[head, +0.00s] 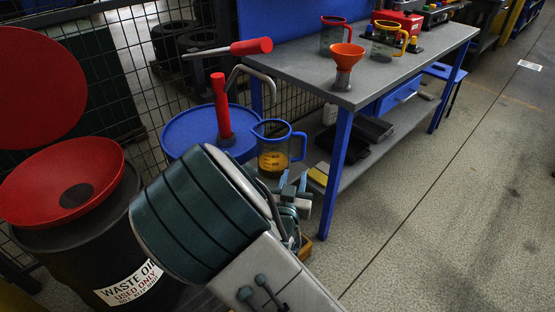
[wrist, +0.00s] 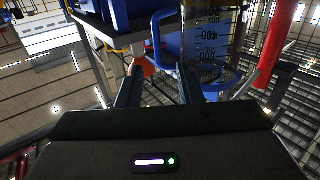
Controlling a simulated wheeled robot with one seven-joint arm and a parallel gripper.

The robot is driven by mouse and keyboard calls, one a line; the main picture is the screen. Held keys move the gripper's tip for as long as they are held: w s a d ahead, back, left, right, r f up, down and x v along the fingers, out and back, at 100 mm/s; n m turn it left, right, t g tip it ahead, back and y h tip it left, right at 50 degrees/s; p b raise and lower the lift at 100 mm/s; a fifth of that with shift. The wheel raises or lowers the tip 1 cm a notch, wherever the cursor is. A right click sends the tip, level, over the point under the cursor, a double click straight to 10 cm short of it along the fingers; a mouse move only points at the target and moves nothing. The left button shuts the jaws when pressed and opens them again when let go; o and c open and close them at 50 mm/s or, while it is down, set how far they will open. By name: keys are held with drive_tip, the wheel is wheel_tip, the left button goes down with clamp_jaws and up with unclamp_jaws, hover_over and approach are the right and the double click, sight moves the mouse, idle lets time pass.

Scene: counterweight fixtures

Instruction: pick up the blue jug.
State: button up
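The blue jug (head: 272,158) is clear with a blue rim, a blue handle (head: 299,147) on its right and amber liquid inside. It looks upright beside the blue drum; my arm hides its base. In the wrist view the jug (wrist: 208,48), with measuring marks, is ahead and right of centre, its handle (wrist: 158,38) to its left. My gripper (head: 291,183) is just below and in front of the handle in the head view. In the wrist view its fingers (wrist: 160,84) are apart, with the handle beyond the gap. I see nothing held; contact with the handle is not clear.
A blue drum (head: 188,130) with a red-handled pump (head: 222,110) stands left of the jug. A workbench (head: 385,70) with an orange funnel (head: 346,58) and red and yellow jugs is to the right. A waste-oil drum (head: 85,225) is at left.

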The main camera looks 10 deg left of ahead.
sight(303, 150)
drive_tip(key=shift+w+d+b, duration=0.1)
drive_tip(key=shift+w+d, duration=0.15)
drive_tip(key=shift+w, duration=1.95)
drive_tip(key=shift+w+d+b, duration=0.15)
drive_tip(key=shift+w+d, duration=0.15)
drive_tip(key=shift+w, duration=1.95)
drive_tip(key=shift+w+d+b, duration=0.1)
drive_tip(key=shift+w+d, duration=0.15)
drive_tip(key=shift+w, duration=1.95)
clamp_jaws()
